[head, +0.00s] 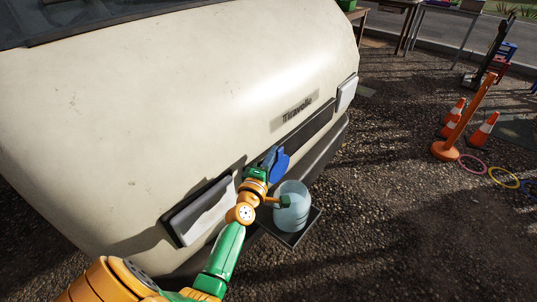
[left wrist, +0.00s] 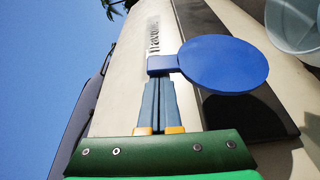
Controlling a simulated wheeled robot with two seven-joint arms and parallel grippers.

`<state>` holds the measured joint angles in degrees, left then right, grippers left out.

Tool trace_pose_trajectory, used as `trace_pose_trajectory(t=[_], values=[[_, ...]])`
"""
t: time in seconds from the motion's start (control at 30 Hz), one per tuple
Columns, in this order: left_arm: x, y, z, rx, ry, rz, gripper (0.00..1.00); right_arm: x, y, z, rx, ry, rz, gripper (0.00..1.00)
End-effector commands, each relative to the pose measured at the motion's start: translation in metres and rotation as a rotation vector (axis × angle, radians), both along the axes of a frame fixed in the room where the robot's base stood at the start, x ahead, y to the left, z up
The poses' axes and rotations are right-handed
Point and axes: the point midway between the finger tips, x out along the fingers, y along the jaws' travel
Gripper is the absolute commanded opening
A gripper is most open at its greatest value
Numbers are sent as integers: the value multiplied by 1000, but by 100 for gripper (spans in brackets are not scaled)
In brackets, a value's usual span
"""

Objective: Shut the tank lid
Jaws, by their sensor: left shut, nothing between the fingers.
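A blue round lid (head: 281,163) stands near the van's front, beside and above a translucent pale-blue tank (head: 291,212). In the left wrist view the lid (left wrist: 225,64) is a flat blue disc with a tab (left wrist: 162,65) on its left. My left gripper (head: 270,157) is shut and empty, close beside the lid. In the left wrist view its fingertips (left wrist: 158,82) lie just below the tab; whether they touch it I cannot tell. The tank's rounded rim (left wrist: 296,28) shows at upper right, apart from the disc. No right gripper shows.
The cream van (head: 170,95) with its dark bumper (head: 325,150) is close behind the gripper. A dark platform (head: 292,239) lies under the tank. Orange cones (head: 484,130), an orange post (head: 463,123) and rings (head: 503,177) stand at right. The gravel between is clear.

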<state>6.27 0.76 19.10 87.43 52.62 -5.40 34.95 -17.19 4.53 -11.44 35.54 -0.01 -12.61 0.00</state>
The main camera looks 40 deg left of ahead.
Motion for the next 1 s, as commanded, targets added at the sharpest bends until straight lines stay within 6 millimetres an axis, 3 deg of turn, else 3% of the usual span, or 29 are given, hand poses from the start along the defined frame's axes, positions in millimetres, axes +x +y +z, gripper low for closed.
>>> trace_pose_trajectory(t=[0.57,1.0], values=[[-5,-66,-17,520,-42,-1,0,0,0,-43,0,0,0,50],[-8,-108,-50,938,-75,0,0,0,0,-83,-1,0,1,50]])
